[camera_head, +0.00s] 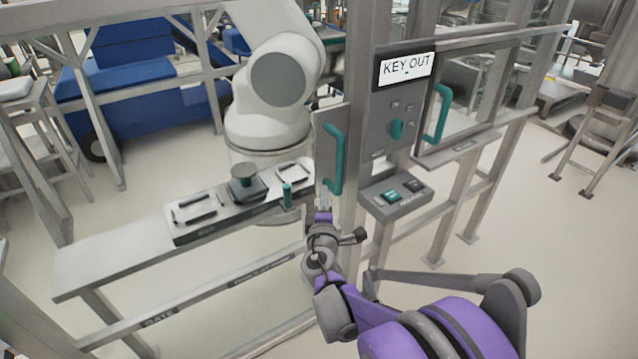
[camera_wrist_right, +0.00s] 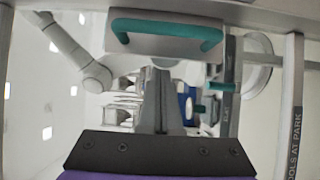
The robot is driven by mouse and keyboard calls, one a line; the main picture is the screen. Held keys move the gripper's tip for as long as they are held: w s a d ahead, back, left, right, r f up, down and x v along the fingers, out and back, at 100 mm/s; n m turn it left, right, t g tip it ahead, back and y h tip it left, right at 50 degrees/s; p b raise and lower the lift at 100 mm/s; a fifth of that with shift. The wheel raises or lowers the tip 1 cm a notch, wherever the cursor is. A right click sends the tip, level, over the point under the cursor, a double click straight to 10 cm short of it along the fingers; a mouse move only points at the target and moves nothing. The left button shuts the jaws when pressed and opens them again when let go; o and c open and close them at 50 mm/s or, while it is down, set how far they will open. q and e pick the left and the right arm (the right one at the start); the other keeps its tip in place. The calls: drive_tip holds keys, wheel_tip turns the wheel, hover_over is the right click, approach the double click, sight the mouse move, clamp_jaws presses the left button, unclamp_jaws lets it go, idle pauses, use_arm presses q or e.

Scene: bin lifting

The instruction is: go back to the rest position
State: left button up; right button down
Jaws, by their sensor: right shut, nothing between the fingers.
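My right gripper (camera_head: 323,203) is on the purple arm that comes in from the lower right. It is shut and empty, just below a narrow grey panel (camera_head: 325,135) with a teal handle (camera_head: 335,160). In the right wrist view the closed fingers (camera_wrist_right: 160,85) stand in the middle, below a teal handle (camera_wrist_right: 165,30) near the top. I cannot tell how wide the gap between fingers and panel is. My left gripper does not show in either view.
A control box (camera_head: 398,195) with buttons and a panel with a "KEY OUT" sign (camera_head: 406,68) are just right of my gripper. A grey bench (camera_head: 110,255) with trays is at left. A white robot arm (camera_head: 275,90) stands behind. Clear floor (camera_head: 530,220) shows at right.

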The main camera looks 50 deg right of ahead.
drive_tip(key=v, duration=0.3)
drive_tip(key=shift+a+r, duration=0.1)
drive_tip(key=s+a+f+m+g+y, duration=0.1)
drive_tip(key=s+a+f+m+y, duration=0.1)
drive_tip(key=a, duration=0.8)
drive_tip(key=s+a+f+m+g+y, duration=0.2)
drive_tip(key=s+a+f+y, duration=0.2)
drive_tip(key=a, duration=0.7)
drive_tip(key=s+a+f+m+g+y, duration=0.2)
drive_tip(key=a+f+y, duration=0.5)
drive_tip(key=a, duration=0.4)
drive_tip(key=shift+s+a+m+y, duration=0.2)
drive_tip(key=shift+s+m+y, duration=0.35)
drive_tip(key=shift+y, duration=0.25)
